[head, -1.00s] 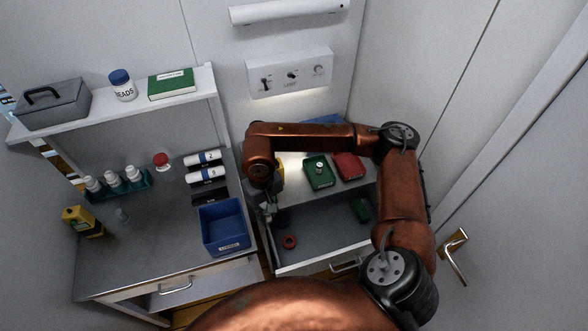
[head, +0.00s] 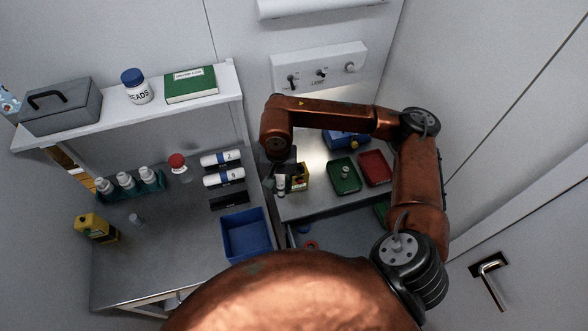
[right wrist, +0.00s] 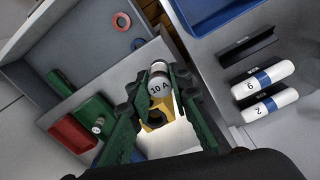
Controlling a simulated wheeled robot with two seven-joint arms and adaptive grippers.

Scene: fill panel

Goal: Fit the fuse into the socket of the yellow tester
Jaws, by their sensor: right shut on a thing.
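My right gripper (right wrist: 155,95) is shut on the fuse, a white cylinder with grey ends marked "10 A" (right wrist: 159,86). In the head view the fuse (head: 281,184) hangs upright below my gripper (head: 281,168), just left of the yellow tester (head: 300,179). In the right wrist view, part of the tester (right wrist: 153,119) shows behind the fuse and fingers. I cannot tell whether the fuse touches the tester. My left gripper is not in view.
Green (head: 345,176) and red (head: 375,167) trays and a blue case (head: 346,139) stand near the tester. An open drawer (right wrist: 95,55) is below. On the left bench are a blue bin (head: 246,235), numbered cylinders (head: 223,178) and a yellow container (head: 97,228).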

